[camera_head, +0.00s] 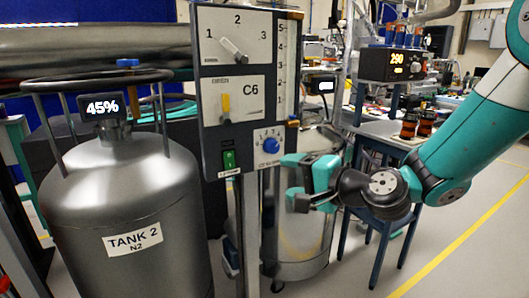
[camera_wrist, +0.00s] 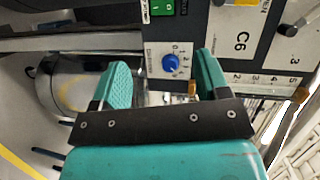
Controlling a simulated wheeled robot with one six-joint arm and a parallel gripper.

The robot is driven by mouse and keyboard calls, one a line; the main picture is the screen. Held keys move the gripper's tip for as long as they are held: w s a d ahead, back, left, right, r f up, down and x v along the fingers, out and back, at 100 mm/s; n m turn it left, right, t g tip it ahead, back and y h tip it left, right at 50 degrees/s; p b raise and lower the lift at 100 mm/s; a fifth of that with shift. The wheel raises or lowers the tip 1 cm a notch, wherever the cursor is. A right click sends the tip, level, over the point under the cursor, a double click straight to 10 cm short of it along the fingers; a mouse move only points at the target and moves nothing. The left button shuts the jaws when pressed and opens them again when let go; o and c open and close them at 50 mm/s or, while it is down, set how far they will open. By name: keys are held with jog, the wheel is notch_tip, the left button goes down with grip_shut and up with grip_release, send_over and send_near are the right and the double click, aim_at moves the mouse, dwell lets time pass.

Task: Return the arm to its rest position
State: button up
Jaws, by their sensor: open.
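My gripper (camera_head: 302,181) is open, its two teal fingers spread apart with nothing between them in the head view. It is just right of the lower part of a grey control panel (camera_head: 209,100), near a blue knob (camera_head: 271,145). My teal and black arm reaches in from the right edge. In the wrist view my gripper (camera_wrist: 160,85) points at the panel, and the blue knob (camera_wrist: 170,63) shows between the open fingers. I cannot tell whether a fingertip touches the panel.
A grey tank (camera_head: 125,210) labelled TANK 2 N2 with a 45% display stands at left. Another metal tank (camera_head: 305,235) stands behind the panel. The floor at right is clear, with a yellow line.

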jog(key=s+a+n+g+h, duration=0.2)
jog(key=s+n+g, duration=0.7)
jog(key=s, duration=0.5)
jog(key=s+d+n+g+h, duration=0.2)
jog(key=s+d+n+h, duration=0.3)
jog(key=s, duration=0.7)
notch_tip(320, 180, up, 14)
jog(key=d+n+p, duration=0.1)
jog(key=d+p, duration=0.1)
jog(key=p, duration=1.3)
jog(key=shift+s+r+g, duration=0.15)
jog(key=shift+s+g, duration=0.15)
jog(key=shift+s, duration=0.15)
jog(key=shift+c, duration=0.3)
